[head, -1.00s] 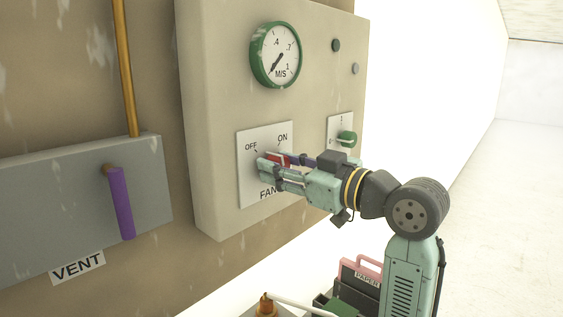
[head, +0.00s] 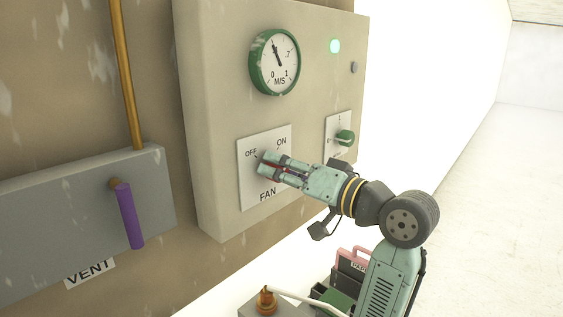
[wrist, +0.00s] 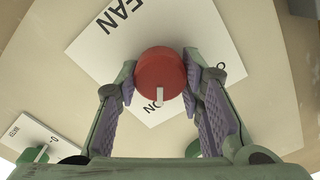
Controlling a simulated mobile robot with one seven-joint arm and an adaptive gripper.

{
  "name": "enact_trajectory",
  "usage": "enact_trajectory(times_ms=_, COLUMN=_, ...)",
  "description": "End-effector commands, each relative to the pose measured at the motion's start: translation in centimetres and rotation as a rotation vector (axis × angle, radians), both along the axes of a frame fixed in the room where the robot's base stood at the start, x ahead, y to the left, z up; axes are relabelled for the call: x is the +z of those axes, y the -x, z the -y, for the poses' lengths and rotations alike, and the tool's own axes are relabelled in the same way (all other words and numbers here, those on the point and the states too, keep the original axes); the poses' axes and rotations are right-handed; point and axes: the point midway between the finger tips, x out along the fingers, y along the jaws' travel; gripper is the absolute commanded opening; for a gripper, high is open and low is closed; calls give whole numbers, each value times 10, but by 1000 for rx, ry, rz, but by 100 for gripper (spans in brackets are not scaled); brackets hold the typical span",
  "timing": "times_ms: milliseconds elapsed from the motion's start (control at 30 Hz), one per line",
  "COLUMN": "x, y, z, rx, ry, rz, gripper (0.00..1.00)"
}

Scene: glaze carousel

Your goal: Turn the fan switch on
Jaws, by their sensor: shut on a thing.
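The fan switch is a red round knob (wrist: 160,70) on a white plate (head: 249,188) lettered OFF, ON and FAN. In the wrist view its white pointer lines up with the ON lettering. My gripper (head: 265,163) is shut on the knob, with a purple-padded finger on each side of it in the wrist view. In the head view the fingers hide most of the knob. Above the plate, the round green-rimmed gauge (head: 275,62) marked M/S has its needle pointing up and slightly left. The lamp (head: 334,46) at the panel's upper right glows green.
A smaller plate with a green knob (head: 345,138) is close to the right of the fan plate. A grey VENT box (head: 70,215) with a purple handle (head: 129,217) is at left. Below are an orange-topped item (head: 266,300) and a pink-handled holder (head: 350,262).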

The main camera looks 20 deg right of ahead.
Motion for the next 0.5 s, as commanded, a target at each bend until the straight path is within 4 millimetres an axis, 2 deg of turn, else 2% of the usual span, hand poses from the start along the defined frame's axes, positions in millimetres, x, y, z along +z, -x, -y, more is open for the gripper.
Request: enact_trajectory(times_ms=500, x=0, y=0, z=1, rx=0, ry=-125, rz=-83, gripper=7)
